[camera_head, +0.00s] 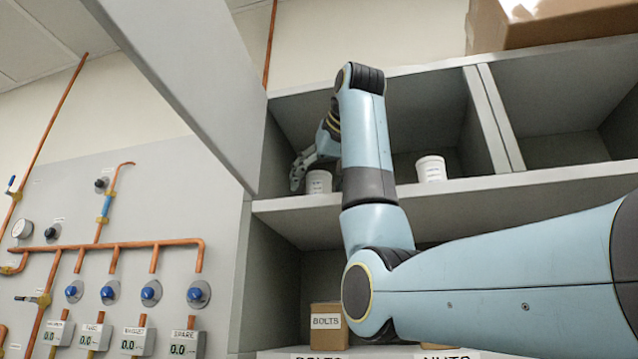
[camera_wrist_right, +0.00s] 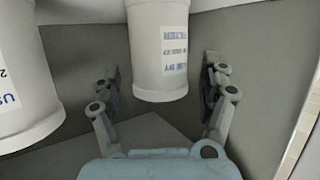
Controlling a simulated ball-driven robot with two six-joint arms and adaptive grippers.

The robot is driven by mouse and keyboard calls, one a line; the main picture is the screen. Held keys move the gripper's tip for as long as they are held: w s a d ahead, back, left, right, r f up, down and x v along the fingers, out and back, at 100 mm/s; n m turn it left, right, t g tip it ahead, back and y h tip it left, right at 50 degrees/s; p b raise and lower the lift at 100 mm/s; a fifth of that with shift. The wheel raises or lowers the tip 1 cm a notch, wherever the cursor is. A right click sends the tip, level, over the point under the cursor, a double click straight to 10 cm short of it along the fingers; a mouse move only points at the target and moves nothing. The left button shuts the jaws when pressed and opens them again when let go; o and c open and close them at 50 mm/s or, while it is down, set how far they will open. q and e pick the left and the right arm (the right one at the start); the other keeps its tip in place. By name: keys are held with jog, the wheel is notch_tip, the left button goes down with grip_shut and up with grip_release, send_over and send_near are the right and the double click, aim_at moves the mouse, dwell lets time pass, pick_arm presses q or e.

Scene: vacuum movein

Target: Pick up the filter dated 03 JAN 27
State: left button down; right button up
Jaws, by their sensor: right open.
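A white cylindrical filter (camera_wrist_right: 160,50) with a blue printed label stands between the two fingers of my right gripper (camera_wrist_right: 161,84) in the wrist view. Its label appears upside down; the date is too small to read surely. The fingers are spread, with gaps visible on both sides. A second white filter (camera_wrist_right: 24,85) is at the left edge, its label cut off. In the head view my right gripper (camera_head: 303,170) is at the upper shelf, beside a white filter (camera_head: 319,182). Another white filter (camera_head: 431,169) stands farther right on that shelf. My left gripper is not in view.
The shelf board (camera_head: 470,188) runs under the filters, with a vertical divider (camera_head: 494,118) to the right. A cabinet door (camera_head: 180,80) hangs open at upper left. A box labelled BOLTS (camera_head: 327,329) stands on the shelf below. A cardboard box (camera_head: 560,24) is on top.

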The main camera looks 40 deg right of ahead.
jog(key=shift+w+f, duration=0.1)
jog(key=shift+w, duration=0.1)
jog(key=c, duration=1.3)
jog(key=shift+c, duration=0.4)
jog(key=shift+r, duration=0.2)
